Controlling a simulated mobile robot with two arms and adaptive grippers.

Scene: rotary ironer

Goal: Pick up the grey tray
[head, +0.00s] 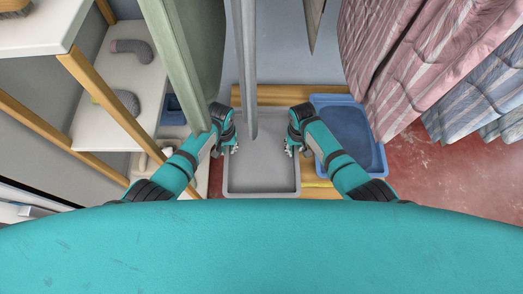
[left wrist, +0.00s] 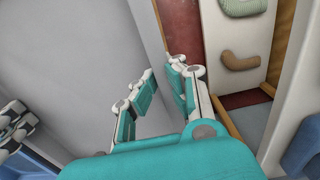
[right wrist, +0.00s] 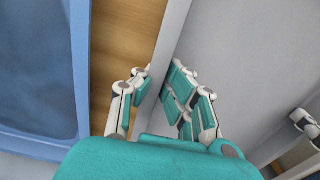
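The grey tray (head: 262,172) lies below me at the middle of the head view, a shallow rectangle with raised walls. My left gripper (head: 228,149) is at its left wall, with one finger on the inner side and one on the outer. My right gripper (head: 298,150) is at the right wall in the same way. The wrist views show the tray's wall running between the fingers of the left gripper (left wrist: 162,72) and the right gripper (right wrist: 160,72). Both look open, with fingers spread around the wall; contact is hard to make out.
Wooden slats (head: 318,192) lie under the tray. A blue tray (head: 352,138) is close on the right. White shelves (head: 118,72) with a wooden frame stand at the left. Striped cloths (head: 425,55) hang at the upper right. A grey upright bar (head: 246,60) crosses above the tray.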

